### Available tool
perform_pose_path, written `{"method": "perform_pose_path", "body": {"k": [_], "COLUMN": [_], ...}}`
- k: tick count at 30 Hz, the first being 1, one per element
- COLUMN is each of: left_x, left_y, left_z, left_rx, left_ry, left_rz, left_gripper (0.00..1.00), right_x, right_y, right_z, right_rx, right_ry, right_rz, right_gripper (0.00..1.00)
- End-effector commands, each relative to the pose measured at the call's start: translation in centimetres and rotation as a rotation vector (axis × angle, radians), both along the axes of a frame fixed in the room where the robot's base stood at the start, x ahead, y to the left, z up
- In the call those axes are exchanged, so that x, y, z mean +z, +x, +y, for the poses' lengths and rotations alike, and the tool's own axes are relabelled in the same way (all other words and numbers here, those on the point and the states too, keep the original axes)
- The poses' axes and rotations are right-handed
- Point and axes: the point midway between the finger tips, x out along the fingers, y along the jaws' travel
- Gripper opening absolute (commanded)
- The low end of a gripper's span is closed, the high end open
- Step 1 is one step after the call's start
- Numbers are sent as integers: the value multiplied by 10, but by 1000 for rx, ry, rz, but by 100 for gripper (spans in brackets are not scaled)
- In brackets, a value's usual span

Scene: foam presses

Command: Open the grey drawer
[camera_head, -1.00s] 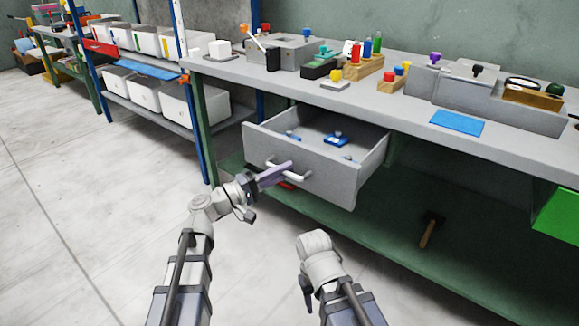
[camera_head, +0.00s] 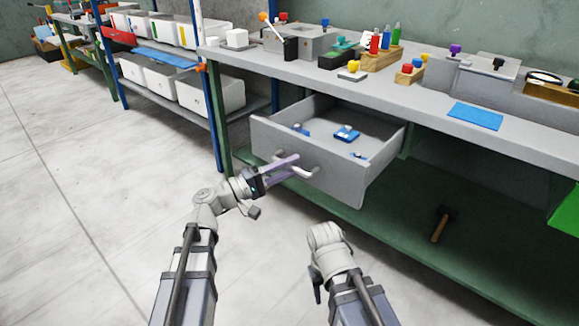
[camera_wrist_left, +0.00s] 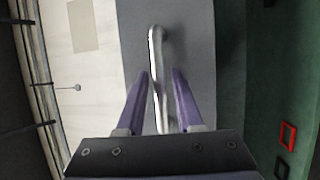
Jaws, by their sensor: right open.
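The grey drawer (camera_head: 310,166) under the grey bench stands pulled out, with its inside visible and several small blue pieces (camera_head: 346,133) in it. Its white bar handle (camera_head: 300,170) is on the front face. My left gripper (camera_head: 292,167) is at the handle, its two purple fingers apart. In the left wrist view the handle (camera_wrist_left: 155,70) reaches between the open fingers (camera_wrist_left: 160,90), with a visible gap on the right side. My right gripper (camera_head: 318,284) is low in front of the drawer, away from it; its fingers are mostly hidden.
The bench top (camera_head: 420,98) above holds blocks, pegs and a blue mat (camera_head: 475,116). A hammer (camera_head: 441,224) lies on the green lower shelf (camera_head: 400,235). A rack with white bins (camera_head: 205,94) stands at left. The floor at left is clear.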

Motion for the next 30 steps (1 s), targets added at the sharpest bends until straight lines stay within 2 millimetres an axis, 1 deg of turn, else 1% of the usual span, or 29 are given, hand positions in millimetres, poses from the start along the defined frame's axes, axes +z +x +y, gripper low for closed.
{"method": "perform_pose_path", "body": {"k": [1,3,11,14,21,24,30], "left_x": [0,0,-1,-3,-10,-12,-13], "left_y": [0,0,-1,-7,-27,-33,-39], "left_z": [0,0,2,12,45,55,65], "left_rx": [0,0,1,3,4,3,1], "left_ry": [0,0,-1,-1,0,0,0], "left_rz": [0,0,0,-1,0,0,0], "left_gripper": [42,47,47,47,47,47,47], "right_x": [0,0,-1,-3,-10,-12,-14], "right_y": [0,0,0,0,0,0,0], "right_z": [0,0,0,0,0,0,0], "right_rx": [0,0,0,0,2,2,2], "right_ry": [0,0,0,0,1,1,2], "right_rz": [0,0,0,0,0,0,0], "right_gripper": [50,50,50,50,50,50,50]}}
